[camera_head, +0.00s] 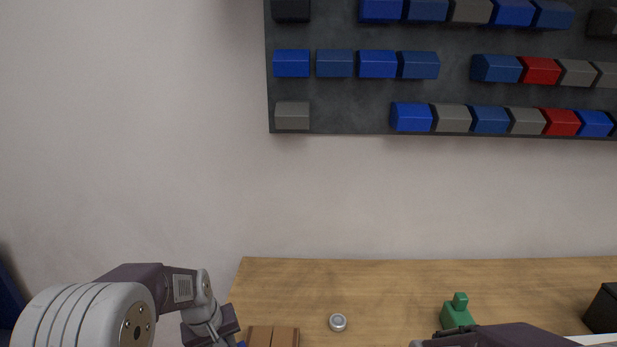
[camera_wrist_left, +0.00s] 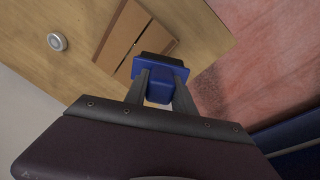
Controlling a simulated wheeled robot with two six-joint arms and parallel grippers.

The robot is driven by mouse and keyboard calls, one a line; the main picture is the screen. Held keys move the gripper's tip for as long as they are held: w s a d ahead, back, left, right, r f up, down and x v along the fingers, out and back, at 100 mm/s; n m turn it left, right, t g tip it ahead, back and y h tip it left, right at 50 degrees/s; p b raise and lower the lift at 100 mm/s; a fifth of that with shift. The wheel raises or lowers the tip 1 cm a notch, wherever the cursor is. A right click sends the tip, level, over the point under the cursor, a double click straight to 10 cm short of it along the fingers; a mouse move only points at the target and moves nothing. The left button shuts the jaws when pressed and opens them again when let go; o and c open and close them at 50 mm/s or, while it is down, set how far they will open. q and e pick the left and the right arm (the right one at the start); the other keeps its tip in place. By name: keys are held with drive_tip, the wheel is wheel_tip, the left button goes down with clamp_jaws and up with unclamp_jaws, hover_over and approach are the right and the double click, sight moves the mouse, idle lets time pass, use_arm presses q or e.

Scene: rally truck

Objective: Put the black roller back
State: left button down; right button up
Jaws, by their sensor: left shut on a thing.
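My left gripper (camera_wrist_left: 160,88) is shut on a blue block (camera_wrist_left: 160,73) with a wider flat flange, in the left wrist view. It holds the block at the table's left edge, beside a brown wooden box. In the head view, my left gripper (camera_head: 226,334) is at the bottom left, with only a sliver of blue showing at the frame edge. I cannot pick out a black roller in either view. My right arm shows at the bottom right of the head view, but its fingers are out of frame.
The brown box (camera_head: 273,337), a small silver round piece (camera_head: 338,322), a green block (camera_head: 457,313) and a black box (camera_head: 604,309) are on the wooden table (camera_head: 390,280). A dark wall rack (camera_head: 350,118) holds rows of coloured blocks. Reddish floor (camera_wrist_left: 245,75) lies beyond the table edge.

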use_arm(q)
drive_tip(key=shift+s+d+f+m+g+h, duration=0.15)
drive_tip(key=shift+s+m, duration=0.25)
drive_tip(key=shift+m, duration=0.5)
drive_tip(key=shift+s+d+f+m+g+h, duration=0.1)
drive_tip(key=shift+s+d+f+m, duration=0.25)
drive_tip(key=shift+m, duration=0.55)
drive_tip(key=shift+s+d+f+m+g+h, duration=0.15)
drive_tip(key=shift+s+m, duration=0.35)
drive_tip(key=shift+m, duration=0.4)
